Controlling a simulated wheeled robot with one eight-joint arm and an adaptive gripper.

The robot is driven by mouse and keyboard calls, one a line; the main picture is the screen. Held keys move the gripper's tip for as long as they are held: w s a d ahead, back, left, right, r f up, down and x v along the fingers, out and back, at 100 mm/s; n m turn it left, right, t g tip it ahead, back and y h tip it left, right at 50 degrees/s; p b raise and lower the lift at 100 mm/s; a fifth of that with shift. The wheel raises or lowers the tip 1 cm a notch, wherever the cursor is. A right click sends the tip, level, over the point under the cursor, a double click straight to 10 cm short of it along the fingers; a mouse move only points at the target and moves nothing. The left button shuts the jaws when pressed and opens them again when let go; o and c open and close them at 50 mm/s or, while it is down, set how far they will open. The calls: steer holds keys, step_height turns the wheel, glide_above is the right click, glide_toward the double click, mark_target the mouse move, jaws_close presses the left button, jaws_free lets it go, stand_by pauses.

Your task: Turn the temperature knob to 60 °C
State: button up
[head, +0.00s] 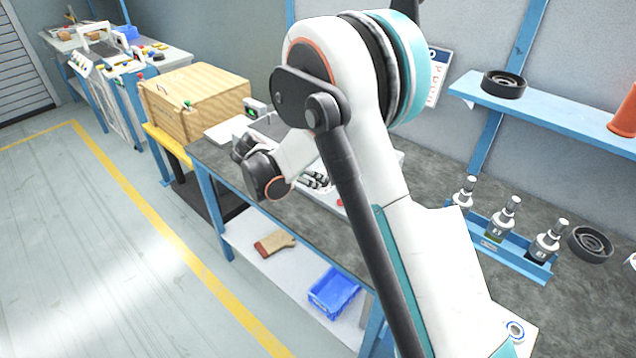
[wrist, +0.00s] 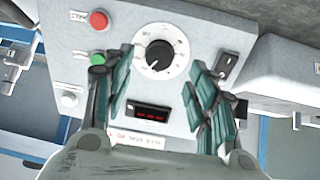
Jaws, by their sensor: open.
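The temperature knob (wrist: 158,54) is black with a white pointer line, set in a round white dial on a light grey control panel (wrist: 205,35) in the wrist view. The dial's numbers are too small to read. My gripper (wrist: 160,80) is open, with one teal-padded finger on each side of the dial, and nothing is between the fingers. It is apart from the knob as far as I can tell. A small display with red digits (wrist: 150,113) sits below the dial; its value is not legible. In the head view my gripper (head: 318,181) is largely hidden behind my arm, and the knob is hidden.
The panel also has a red button (wrist: 98,20), a green button (wrist: 97,59) and a black rocker switch (wrist: 226,66). In the head view, a wooden crate (head: 195,95) stands left of the bench.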

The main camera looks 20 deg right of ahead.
steer(key=b+x, duration=0.1)
steer(key=x, duration=0.4)
steer(key=shift+w+d+f, duration=0.15)
steer(key=shift+d+f, duration=0.05)
steer(key=shift+f, duration=0.05)
steer(key=shift+c, duration=0.2)
steer(key=c, duration=1)
